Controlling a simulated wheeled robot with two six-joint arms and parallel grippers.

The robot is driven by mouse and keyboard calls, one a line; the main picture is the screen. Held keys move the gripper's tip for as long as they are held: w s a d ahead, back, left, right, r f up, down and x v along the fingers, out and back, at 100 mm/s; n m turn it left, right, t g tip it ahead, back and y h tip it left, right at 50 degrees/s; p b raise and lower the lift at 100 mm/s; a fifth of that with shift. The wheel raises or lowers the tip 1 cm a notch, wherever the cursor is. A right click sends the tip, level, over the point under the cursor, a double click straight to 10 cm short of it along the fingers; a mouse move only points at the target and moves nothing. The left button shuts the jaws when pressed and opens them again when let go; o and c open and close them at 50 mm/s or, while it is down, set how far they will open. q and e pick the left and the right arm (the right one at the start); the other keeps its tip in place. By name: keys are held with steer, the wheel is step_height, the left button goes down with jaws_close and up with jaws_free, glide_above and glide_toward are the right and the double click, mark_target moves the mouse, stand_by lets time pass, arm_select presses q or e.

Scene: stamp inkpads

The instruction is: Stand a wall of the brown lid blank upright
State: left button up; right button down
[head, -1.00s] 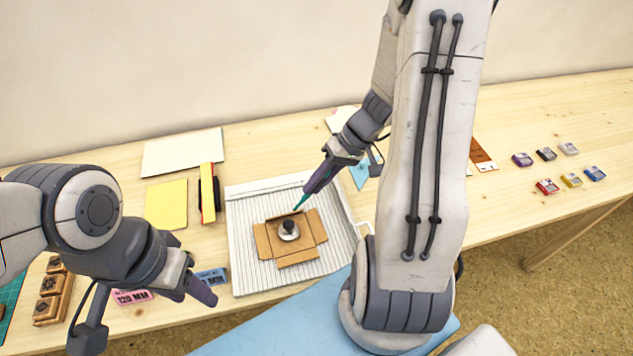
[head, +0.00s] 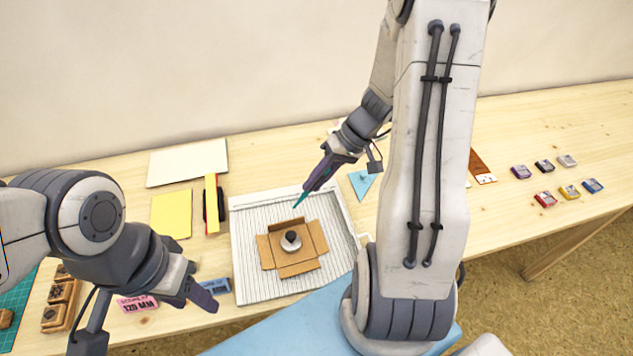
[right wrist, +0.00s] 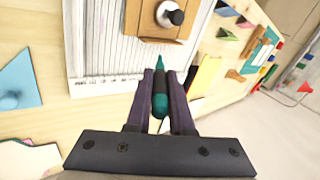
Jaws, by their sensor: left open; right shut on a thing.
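The brown lid blank (head: 267,252) lies on the grooved white board, its left, right and near walls spread out flat. Its far wall (head: 285,230) looks darker and raised, close to upright; the exact angle is unclear. A round grey weight with a black knob (head: 291,241) sits on the blank's middle; both show at the top of the right wrist view. My right gripper (right wrist: 160,82) is shut on a teal pointed tool (right wrist: 160,100). The tool's tip (head: 297,203) is just beyond the far wall, seemingly apart from it. My left gripper (head: 203,297) is open and empty, left of the board.
The white board (head: 245,275) has a raised rim. Left of it are a yellow pad (head: 171,214), a yellow-and-black strip (head: 212,203), wooden stamps (head: 60,292) and pink and blue blocks. A blue triangle (head: 362,183) lies right of it. Small inkpads stand far right.

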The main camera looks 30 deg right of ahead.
steer(key=shift+w+d+r+p, duration=0.1)
steer(key=shift+w+r+p, duration=0.05)
steer(key=shift+r+p, duration=1.05)
steer(key=shift+w+r+p, duration=0.15)
steer(key=shift+r+p, duration=0.5)
steer(key=shift+r, duration=0.9)
steer(key=shift+f, duration=0.1)
